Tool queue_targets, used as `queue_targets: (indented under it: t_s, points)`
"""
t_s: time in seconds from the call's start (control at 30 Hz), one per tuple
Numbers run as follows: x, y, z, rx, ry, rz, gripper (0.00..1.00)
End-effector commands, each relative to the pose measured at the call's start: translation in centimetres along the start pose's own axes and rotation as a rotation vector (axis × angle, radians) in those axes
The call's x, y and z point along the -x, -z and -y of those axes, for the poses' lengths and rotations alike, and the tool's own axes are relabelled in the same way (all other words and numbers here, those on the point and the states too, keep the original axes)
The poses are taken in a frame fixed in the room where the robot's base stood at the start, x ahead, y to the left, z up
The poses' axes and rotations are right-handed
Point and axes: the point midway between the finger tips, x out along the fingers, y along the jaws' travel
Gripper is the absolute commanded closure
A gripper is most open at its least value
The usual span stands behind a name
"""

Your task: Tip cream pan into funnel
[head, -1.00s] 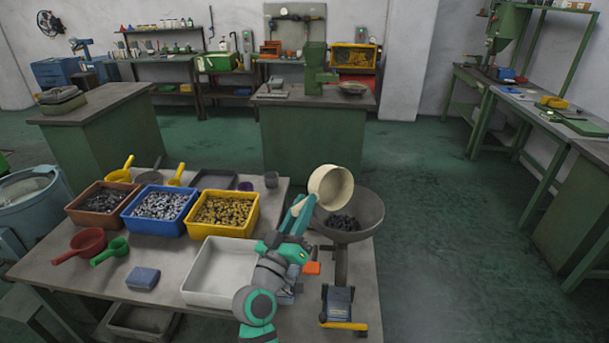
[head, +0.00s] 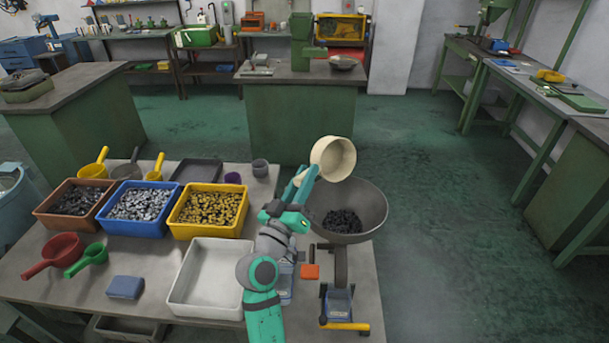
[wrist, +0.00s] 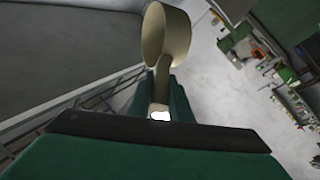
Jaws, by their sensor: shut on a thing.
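The cream pan (head: 333,158) is held up over the back left part of the funnel, tilted on its side. My gripper (head: 302,184) is shut on its handle. In the wrist view the pan (wrist: 166,38) stands beyond my two fingers (wrist: 160,98), with the handle between them. The pan's inside shows partly in both views, and I see no parts in it. The grey funnel (head: 372,212) is a wide bowl on a stand at the table's right end. A heap of dark small parts (head: 343,221) lies in the funnel.
Brown (head: 50,223), blue (head: 115,229) and yellow (head: 187,229) bins of small parts stand on the table at left. A white tray (head: 186,307) sits in front. Red (head: 62,246) and green (head: 95,251) scoops lie at left. The floor right of the funnel is free.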

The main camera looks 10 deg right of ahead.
Motion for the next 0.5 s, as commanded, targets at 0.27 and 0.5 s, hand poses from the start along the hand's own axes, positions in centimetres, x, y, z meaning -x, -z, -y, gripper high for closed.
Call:
queue_targets:
  t_s: [0.27, 0.5]
  points:
    - [-0.2, 1.7, 1.2, 0.107, 0.083, 0.041, 1.00]
    - [-1.1, 2.4, 1.8, 0.254, 0.169, 0.107, 1.00]
